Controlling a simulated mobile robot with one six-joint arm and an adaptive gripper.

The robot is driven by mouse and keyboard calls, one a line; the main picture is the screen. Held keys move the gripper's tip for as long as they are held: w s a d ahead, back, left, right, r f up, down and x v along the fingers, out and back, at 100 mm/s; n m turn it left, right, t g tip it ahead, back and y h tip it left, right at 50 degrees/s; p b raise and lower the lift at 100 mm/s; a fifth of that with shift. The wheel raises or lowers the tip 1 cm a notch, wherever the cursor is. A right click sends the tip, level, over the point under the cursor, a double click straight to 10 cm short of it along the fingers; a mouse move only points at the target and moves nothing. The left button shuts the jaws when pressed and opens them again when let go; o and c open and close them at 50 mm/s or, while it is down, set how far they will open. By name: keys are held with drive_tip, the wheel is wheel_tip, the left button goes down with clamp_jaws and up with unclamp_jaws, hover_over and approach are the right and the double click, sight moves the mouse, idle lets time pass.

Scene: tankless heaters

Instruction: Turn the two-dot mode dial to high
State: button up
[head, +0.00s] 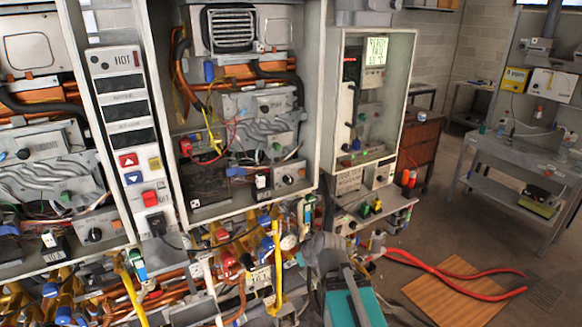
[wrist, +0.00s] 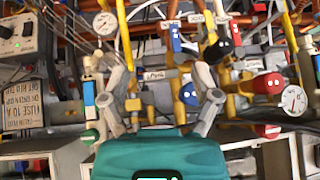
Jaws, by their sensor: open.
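My gripper (wrist: 165,92) is open and empty. Its two grey fingers stand apart in front of pipes and valves in the wrist view. In the head view its teal body is at the bottom, right of centre, below the heaters. A dark round dial (head: 289,180) is on the lower panel of the middle heater, and a similar dial (head: 94,235) is on the left heater. A small knob (head: 379,177) is on the right unit. A dial (wrist: 28,28) on a pale panel shows at the wrist view's upper left. Dot marks are too small to read, so I cannot tell which is the two-dot dial.
Copper pipes, yellow hoses and coloured valves crowd the space around my gripper. A pressure gauge (wrist: 293,101) and another gauge (wrist: 105,23) flank the fingers. A grey workbench (head: 530,165) stands at the right. Red hoses (head: 455,270) cross a wooden board (head: 460,300) on the floor.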

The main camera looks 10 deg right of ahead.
sight(290, 181)
drive_tip(key=w+d+r+t+p, duration=0.1)
drive_tip(key=w+r+t+p, duration=0.1)
drive_tip(key=r+p, duration=0.2)
drive_tip(key=w+d+r+t+p, duration=0.2)
drive_tip(key=r+p, duration=0.2)
drive_tip(key=r, duration=0.6)
drive_tip(key=w+d+r+t+p, duration=0.1)
drive_tip(key=r+p, duration=0.3)
drive_tip(key=r, duration=0.4)
drive_tip(key=shift+w+d+n+t+p, duration=0.4)
drive_tip(key=shift+w+t, duration=0.25)
drive_tip(key=shift+t, duration=0.15)
drive_tip(key=shift+w+f, duration=0.1)
drive_tip(key=shift+b+x, duration=2.65)
drive_tip(key=shift+x, duration=4.2)
drive_tip(key=shift+f, duration=0.1)
drive_tip(key=shift+d, duration=0.1)
clamp_jaws()
